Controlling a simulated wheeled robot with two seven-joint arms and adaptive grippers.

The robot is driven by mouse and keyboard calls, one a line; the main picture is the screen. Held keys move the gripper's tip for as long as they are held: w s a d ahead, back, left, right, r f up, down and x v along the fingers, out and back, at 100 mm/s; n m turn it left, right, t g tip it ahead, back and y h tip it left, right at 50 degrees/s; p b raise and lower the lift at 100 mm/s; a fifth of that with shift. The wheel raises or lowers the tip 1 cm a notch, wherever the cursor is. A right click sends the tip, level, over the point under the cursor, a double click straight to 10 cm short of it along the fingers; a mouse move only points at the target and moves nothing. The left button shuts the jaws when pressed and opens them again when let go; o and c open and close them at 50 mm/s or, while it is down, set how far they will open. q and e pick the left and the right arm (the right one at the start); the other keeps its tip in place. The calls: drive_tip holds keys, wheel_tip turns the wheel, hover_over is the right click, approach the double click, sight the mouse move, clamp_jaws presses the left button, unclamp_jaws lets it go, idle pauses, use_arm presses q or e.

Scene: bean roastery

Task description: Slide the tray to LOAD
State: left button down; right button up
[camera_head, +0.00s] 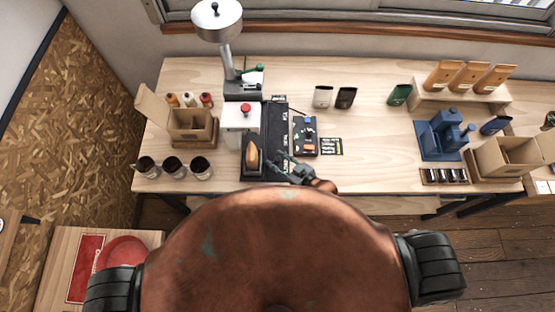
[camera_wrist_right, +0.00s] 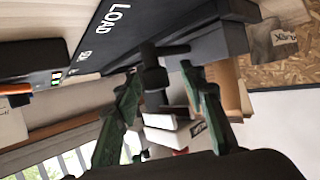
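A black tray (camera_head: 246,172) holds an upright orange-brown bag (camera_head: 253,155) and stands at the front of a white machine with a red button (camera_head: 239,118). A black guide plate (camera_head: 279,121) with white labels lies to its right. The word LOAD (camera_wrist_right: 117,18) shows on the plate in the right wrist view. My left gripper is not in view.
A control box (camera_head: 304,136) with a printed card stands right of the plate. Several dark cups (camera_head: 174,167) and an open cardboard box (camera_head: 192,128) are at the left.

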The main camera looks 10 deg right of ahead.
drive_tip(key=v, duration=1.2)
idle(0.4)
